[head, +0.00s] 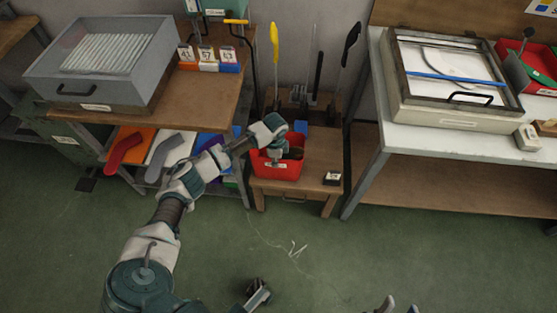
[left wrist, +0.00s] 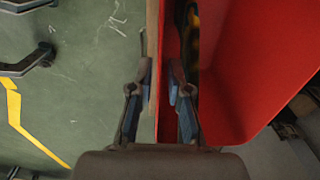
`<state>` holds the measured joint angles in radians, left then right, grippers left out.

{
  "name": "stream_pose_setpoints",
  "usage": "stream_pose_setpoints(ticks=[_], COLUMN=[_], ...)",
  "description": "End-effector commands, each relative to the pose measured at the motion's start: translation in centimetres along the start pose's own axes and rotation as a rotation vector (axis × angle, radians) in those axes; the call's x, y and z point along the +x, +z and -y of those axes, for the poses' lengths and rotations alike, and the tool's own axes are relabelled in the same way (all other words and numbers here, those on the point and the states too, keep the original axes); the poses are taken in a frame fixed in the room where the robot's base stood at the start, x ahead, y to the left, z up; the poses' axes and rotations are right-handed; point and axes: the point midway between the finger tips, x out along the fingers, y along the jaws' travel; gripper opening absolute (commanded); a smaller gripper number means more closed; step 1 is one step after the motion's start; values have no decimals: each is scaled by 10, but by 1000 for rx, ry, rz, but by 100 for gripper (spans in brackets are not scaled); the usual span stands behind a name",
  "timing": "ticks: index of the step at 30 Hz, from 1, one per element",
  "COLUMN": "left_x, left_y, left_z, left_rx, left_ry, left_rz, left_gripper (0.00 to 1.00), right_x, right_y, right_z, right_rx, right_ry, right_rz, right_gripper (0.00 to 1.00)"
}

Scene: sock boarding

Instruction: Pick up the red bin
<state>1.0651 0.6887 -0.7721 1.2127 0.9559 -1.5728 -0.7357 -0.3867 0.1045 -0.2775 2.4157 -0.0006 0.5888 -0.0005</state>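The red bin (head: 270,171) stands on a small wooden table in the head view, with dark things inside it. Its red wall (left wrist: 245,65) fills the right side of the left wrist view. My left gripper (head: 276,158) reaches down at the bin. In the left wrist view its fingers (left wrist: 161,85) are parted, one on each side of the bin's near wall, with a gap showing between them. I cannot tell whether either finger touches the wall. A dark jointed part of mine shows at the bottom of the head view; I cannot make out whether it is my right gripper.
The small wooden table (head: 322,160) also holds a small label block (head: 332,179) and upright tools behind the bin. A workbench (head: 225,95) with a grey box (head: 105,65) stands left. A white-topped table (head: 440,140) stands right.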

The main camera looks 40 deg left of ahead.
Motion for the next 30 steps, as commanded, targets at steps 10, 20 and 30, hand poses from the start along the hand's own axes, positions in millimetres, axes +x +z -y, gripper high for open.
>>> stream_pose_setpoints(ticks=[10, 20, 30], left_x=[1, -2, -29], left_y=[0, 0, -1], left_z=[0, -1, 1], left_rx=[0, 0, 0], left_ry=[2, 3, -3], left_rz=[0, -1, -3], left_gripper=[0, 0, 0], right_x=[2, 3, 5], right_y=[3, 3, 26], right_z=[0, 0, -3], right_rx=[0, -1, -17], right_ry=[0, -1, 2], right_rz=[3, 8, 202], right_gripper=[40, 40, 40])
